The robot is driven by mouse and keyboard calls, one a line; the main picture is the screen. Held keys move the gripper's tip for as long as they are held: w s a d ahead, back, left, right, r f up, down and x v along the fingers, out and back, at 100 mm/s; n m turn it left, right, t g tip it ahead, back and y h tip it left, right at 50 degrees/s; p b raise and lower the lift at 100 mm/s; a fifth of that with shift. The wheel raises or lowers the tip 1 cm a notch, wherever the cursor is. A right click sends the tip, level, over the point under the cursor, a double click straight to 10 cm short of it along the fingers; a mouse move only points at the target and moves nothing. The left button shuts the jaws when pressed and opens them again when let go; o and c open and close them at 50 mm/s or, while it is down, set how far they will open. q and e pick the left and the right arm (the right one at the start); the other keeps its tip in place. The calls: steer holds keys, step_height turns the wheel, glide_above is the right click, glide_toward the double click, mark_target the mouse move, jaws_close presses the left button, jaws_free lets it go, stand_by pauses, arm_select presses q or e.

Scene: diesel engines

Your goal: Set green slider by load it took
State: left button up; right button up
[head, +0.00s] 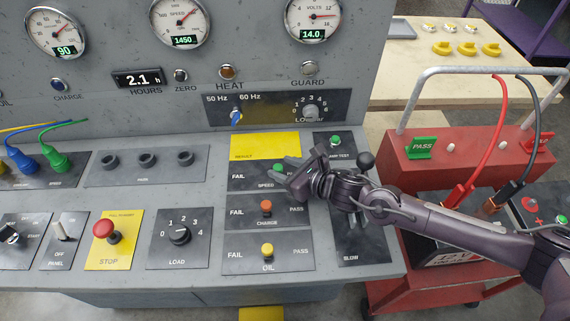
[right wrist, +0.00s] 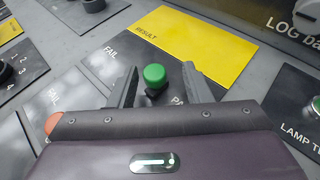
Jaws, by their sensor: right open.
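The green slider (head: 278,168) stands in the top FAIL/PASS plate, below the yellow RESULT label (head: 265,146). It also shows in the right wrist view (right wrist: 154,73), upright between the FAIL and PASS marks. My right gripper (head: 296,168) is open over this plate. In the right wrist view its fingers (right wrist: 160,80) stand on either side of the green slider, with gaps; it is not gripped. In the head view the gripper hides part of the plate. The LOAD dial (head: 180,235) is marked 0 to 4; its pointer is too small to read. My left gripper is out of view.
Below are the orange slider (head: 265,207) and the yellow slider (head: 267,250), each on its own FAIL/PASS plate. A black-knobbed lever (head: 365,160) and the green lamp-test button (head: 335,141) are close on the right. A red battery cart (head: 430,150) stands beyond.

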step_height(320, 180, up, 20)
steer(key=b, duration=0.3)
stand_by(0.5)
